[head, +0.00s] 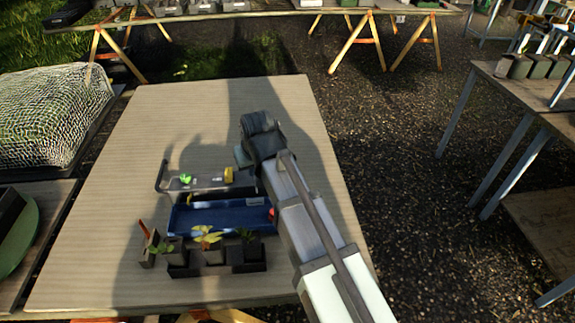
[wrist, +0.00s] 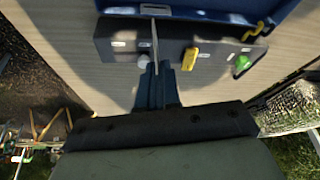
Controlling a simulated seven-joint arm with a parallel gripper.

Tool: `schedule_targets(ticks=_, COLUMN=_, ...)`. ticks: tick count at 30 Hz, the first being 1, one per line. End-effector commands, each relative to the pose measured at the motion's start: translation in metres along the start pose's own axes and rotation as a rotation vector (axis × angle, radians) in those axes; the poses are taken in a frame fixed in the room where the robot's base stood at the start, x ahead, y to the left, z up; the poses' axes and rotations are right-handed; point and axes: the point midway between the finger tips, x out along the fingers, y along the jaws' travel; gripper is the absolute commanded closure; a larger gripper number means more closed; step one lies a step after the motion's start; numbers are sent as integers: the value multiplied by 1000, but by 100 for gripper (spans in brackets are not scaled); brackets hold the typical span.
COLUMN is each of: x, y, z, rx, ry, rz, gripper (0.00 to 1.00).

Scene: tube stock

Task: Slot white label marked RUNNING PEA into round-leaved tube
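My gripper (wrist: 158,82) is over the right end of a grey rack (head: 205,187), behind the blue tray. In the wrist view its fingers are close together on a thin pale strip, seen edge-on, which looks like the white label (wrist: 155,40). Its writing cannot be read. In the head view the gripper's body hides the fingertips and the strip. Dark square tubes with plants stand at the table's front: a low green plant (head: 161,247) at left, a yellow-leaved one (head: 207,237) in the middle, a dark green one (head: 245,236) at right. Leaf shapes are too small to judge surely.
The grey rack carries a yellow piece (head: 228,175), a green piece (head: 185,179) and a white piece (wrist: 143,61). The blue tray (head: 220,219) lies between rack and tubes. An orange-red strip (head: 143,229) leans at the left tube. The table's back is clear.

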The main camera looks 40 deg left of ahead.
Motion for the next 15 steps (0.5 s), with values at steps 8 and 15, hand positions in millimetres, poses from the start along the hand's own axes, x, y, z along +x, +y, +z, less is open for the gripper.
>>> schedule_targets(ticks=8, x=-17, y=-98, z=-4, rx=-135, ry=1, rz=-57, gripper=100)
schedule_targets(ticks=15, x=-35, y=-176, z=2, rx=-268, ry=0, rz=-113, gripper=100)
